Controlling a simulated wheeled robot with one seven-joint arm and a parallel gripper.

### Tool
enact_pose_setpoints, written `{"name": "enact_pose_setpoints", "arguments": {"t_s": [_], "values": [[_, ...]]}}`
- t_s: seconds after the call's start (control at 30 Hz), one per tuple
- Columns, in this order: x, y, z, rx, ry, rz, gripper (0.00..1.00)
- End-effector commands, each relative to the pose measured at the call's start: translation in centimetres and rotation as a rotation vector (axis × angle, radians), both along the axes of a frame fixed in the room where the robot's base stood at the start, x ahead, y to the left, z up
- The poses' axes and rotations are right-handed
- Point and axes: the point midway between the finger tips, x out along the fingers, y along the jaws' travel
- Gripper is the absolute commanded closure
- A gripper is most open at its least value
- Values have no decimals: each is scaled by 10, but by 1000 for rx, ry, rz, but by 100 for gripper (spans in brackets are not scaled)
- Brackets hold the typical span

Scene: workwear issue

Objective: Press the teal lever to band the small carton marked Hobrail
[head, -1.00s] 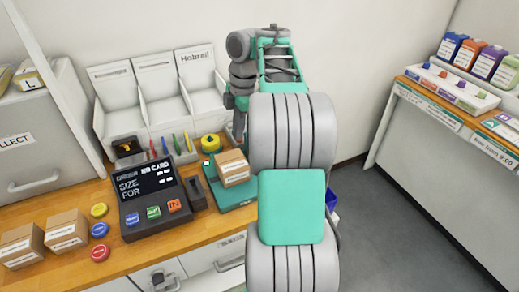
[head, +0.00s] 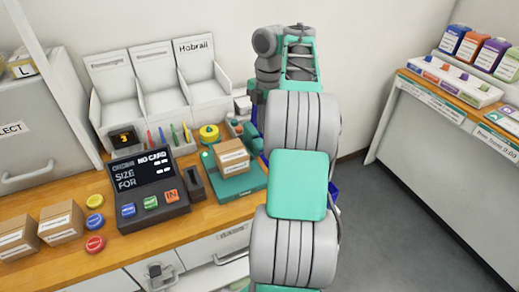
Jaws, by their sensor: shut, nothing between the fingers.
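A small brown carton (head: 233,156) with a white label sits on a teal banding base (head: 238,184) on the counter, left of my arm. Its label is too small to read. I cannot pick out the teal lever for certain; my arm covers the area right of the base. My gripper (head: 257,112) shows only in part beside my arm, behind and right of the carton. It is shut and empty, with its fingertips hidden. The word Hobrail stands on the rightmost white chute (head: 199,72) at the wall.
A dark order console (head: 150,190) reading NO CARD stands left of the base. Two cartons (head: 62,222) and coloured round buttons (head: 95,222) lie further left. Another counter (head: 440,98) stands right, across open floor.

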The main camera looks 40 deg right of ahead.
Motion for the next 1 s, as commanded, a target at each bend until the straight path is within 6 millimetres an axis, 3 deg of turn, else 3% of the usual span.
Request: {"name": "enact_pose_setpoints", "arguments": {"t_s": [0.03, 0.13, 0.63, 1.0], "values": [[0, 1, -16, 0, 0, 0, 100], [0, 2, -28, 0, 0, 0, 100], [0, 3, -35, 0, 0, 0, 100], [0, 4, -79, 1, 0, 0, 100]]}}
